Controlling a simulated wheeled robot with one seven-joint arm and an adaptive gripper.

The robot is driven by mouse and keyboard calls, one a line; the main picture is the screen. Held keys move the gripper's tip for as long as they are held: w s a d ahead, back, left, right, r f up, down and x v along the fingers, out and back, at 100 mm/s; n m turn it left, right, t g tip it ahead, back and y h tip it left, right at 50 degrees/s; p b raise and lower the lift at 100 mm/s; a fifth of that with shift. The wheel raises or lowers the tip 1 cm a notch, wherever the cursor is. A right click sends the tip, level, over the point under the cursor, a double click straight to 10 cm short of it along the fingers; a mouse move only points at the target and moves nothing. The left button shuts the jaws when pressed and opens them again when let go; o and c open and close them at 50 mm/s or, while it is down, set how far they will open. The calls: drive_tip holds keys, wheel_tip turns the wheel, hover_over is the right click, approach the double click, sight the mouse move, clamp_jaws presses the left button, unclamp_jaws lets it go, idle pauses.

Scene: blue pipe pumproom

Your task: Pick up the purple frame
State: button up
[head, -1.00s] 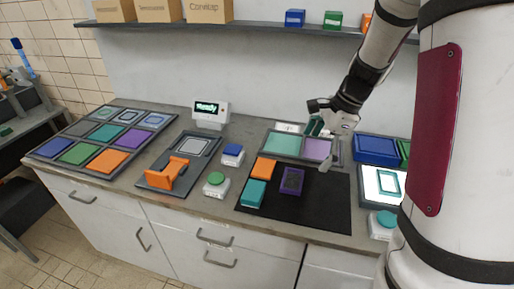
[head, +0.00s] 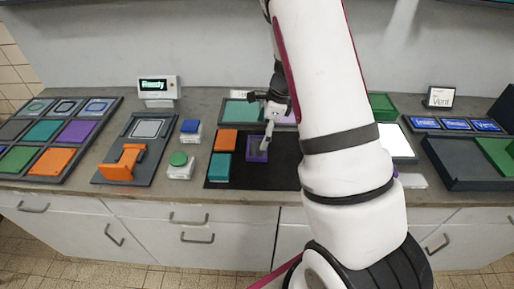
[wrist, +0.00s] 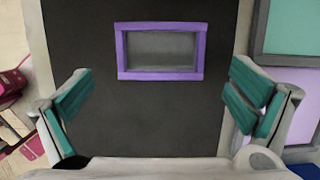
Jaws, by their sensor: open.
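The purple frame (wrist: 162,74) is a small rectangular frame with a grey middle. It lies flat on the black mat (wrist: 88,30). In the head view the purple frame (head: 257,155) is on the mat beside the orange and teal blocks, partly covered by my gripper (head: 270,125). In the wrist view my gripper (wrist: 160,103) is open and empty. Its teal-padded fingers are spread to the left and right, wider than the frame, which shows ahead and between them. The height of the fingers above the mat is hard to judge.
An orange block (head: 225,140) and a teal block (head: 220,167) lie on the mat left of the frame. A tray with teal (head: 243,111) and lilac panels stands behind. A green-button box (head: 180,165) stands left of the mat. My arm hides the mat's right side.

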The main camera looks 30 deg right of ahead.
sight(257, 146)
drive_tip(key=shift+p+x, duration=0.45)
drive_tip(key=shift+x, duration=2.15)
drive_tip(key=shift+w+a, duration=0.1)
drive_tip(key=shift+w, duration=0.05)
drive_tip(key=shift+c, duration=0.2)
drive_tip(key=c, duration=0.9)
